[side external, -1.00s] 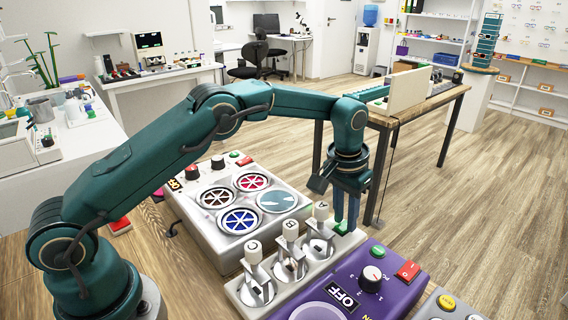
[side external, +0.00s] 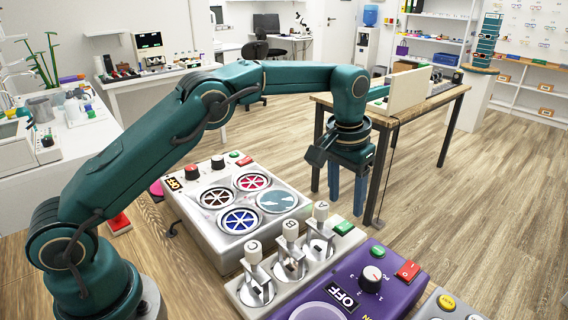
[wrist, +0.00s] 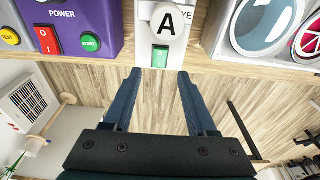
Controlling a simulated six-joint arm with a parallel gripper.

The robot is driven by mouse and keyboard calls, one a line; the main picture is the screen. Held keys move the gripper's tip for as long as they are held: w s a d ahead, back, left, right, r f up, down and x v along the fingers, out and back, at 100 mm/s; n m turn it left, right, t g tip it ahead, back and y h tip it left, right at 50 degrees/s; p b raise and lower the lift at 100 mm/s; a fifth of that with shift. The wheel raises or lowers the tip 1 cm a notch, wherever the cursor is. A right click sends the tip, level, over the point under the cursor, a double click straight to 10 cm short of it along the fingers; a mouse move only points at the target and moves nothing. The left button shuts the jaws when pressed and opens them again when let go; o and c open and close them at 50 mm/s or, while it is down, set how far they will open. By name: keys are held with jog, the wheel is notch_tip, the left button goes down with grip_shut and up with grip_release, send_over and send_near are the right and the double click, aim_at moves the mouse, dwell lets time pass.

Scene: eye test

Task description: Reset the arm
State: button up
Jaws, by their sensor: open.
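My gripper (side external: 347,200) hangs from my teal arm, fingers pointing down, open and empty. In the side view it is above and beyond the lever box (side external: 236,291), apart from it. That box carries three white-handled levers, C (side external: 253,252), B (side external: 290,230) and A (side external: 320,211), and a green button (side external: 344,227) at its far end. In the wrist view both blue fingers (wrist: 158,76) are spread, with lever A's handle (wrist: 163,20) and the green button (wrist: 160,56) beyond the tips. Nothing is between the fingers.
A pale box with round gauges (side external: 190,222) stands left of the levers. A purple box (side external: 385,291) with a knob and red switch stands right. A wooden table (side external: 430,103) with a beige panel (side external: 408,90) is behind my gripper. Open floor (side external: 490,190) lies right.

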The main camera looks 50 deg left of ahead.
jog(key=shift+w+r, duration=0.1)
jog(key=shift+r, duration=0.3)
jog(key=s+a+r+t, duration=0.35)
jog(key=s+r, duration=0.65)
jog(key=r, duration=0.5)
jog(key=s+f, duration=0.4)
jog(key=s, duration=0.3)
jog(key=s+a+f, duration=0.1)
jog(key=s+f, duration=0.3)
jog(key=s, duration=0.4)
jog(key=shift+a+f, duration=0.3)
jog(key=shift+f, duration=0.05)
